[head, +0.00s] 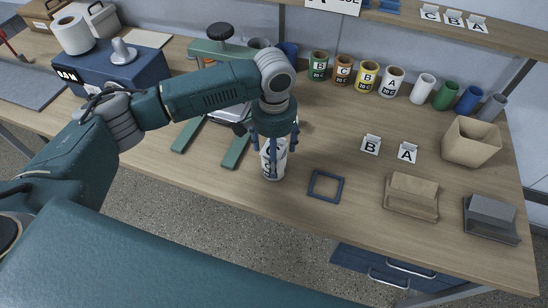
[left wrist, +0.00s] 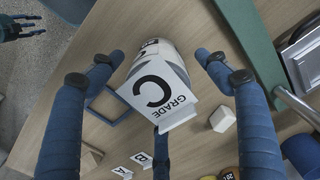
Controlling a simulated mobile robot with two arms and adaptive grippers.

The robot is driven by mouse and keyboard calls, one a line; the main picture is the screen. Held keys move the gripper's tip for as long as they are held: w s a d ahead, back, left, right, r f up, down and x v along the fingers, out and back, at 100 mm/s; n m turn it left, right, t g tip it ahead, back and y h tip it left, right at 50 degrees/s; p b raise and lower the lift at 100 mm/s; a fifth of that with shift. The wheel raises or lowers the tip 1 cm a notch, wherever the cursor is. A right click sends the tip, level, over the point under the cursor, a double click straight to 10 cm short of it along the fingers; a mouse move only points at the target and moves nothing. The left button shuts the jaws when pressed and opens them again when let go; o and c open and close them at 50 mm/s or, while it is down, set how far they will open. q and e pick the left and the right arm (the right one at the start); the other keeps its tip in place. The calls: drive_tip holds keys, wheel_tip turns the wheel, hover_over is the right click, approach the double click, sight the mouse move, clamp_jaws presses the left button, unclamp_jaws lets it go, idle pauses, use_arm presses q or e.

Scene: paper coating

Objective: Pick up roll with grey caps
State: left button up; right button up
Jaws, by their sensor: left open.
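A white roll (head: 272,172) with dark markings stands upright near the table's front edge. My left gripper (head: 271,140) is above it, pointing down with its fingers around the roll's upper part. In the left wrist view the left gripper (left wrist: 160,95) is open, its blue fingers spread wide. Between them are the white roll with a grey band (left wrist: 165,55) and a white card reading GRADE C (left wrist: 160,95), which hides part of the roll. The roll's caps are not clear. My right gripper (left wrist: 22,28) shows small at that view's upper left, fingers spread, apparently empty.
A blue square frame (head: 326,185) lies right of the roll. Cards B (head: 371,145) and A (head: 407,152) stand farther right. Several cans and coloured rolls line the back. An open brown box (head: 470,142) and two holders stand at right; green rails (head: 236,150) lie left.

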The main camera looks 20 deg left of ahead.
use_arm(q)
wheel_tip(320, 180, down, 3)
drive_tip(key=shift+s+r, duration=0.1)
drive_tip(key=shift+r, duration=0.1)
drive_tip(key=shift+f, duration=0.1)
drive_tip(key=shift+c, duration=1)
drive_tip(key=c, duration=1.2)
drive_tip(key=shift+o, duration=0.2)
use_arm(e)
drive_tip(key=shift+w+d+r, duration=0.15)
drive_tip(key=shift+w+r, duration=0.25)
drive_tip(key=shift+r, duration=0.1)
use_arm(q)
drive_tip(key=shift+r, duration=0.2)
